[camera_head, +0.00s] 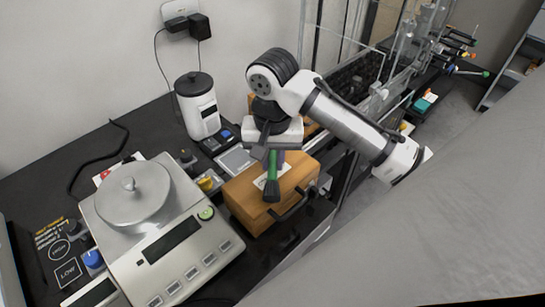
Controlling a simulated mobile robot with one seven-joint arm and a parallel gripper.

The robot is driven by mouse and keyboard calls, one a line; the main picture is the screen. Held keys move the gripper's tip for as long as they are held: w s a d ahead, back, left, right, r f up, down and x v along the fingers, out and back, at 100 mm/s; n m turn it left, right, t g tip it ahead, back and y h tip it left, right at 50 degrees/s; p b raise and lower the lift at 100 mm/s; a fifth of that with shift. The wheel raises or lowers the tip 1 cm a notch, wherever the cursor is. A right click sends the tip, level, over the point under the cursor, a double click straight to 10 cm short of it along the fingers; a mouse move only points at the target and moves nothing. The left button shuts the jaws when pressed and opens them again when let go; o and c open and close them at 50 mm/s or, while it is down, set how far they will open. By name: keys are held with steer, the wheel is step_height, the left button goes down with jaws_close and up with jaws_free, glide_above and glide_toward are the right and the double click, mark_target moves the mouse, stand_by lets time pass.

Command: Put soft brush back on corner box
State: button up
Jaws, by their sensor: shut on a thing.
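My gripper (270,153) points down over the wooden corner box (240,196). It is shut on the soft brush (272,168), which shows a green part with a dark lower end. The brush stands about upright in front of the box's top, near its front edge. I cannot tell whether it touches the box. A small purple patch shows beside it. My gripper hides the upper part of the brush and some of the box top.
A large balance (160,240) with a round metal pan stands at the left. A white canister (197,105) stands behind the box, near the wall. A yellow item (209,184) sits just left of the box. Glass enclosures (395,75) stand at the back right.

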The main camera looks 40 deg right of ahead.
steer(key=shift+f, duration=0.2)
steer(key=o, duration=0.8)
steer(key=shift+c, duration=0.2)
step_height(320, 180, up, 12)
steer(key=b, duration=0.1)
steer(key=shift+r, duration=0.2)
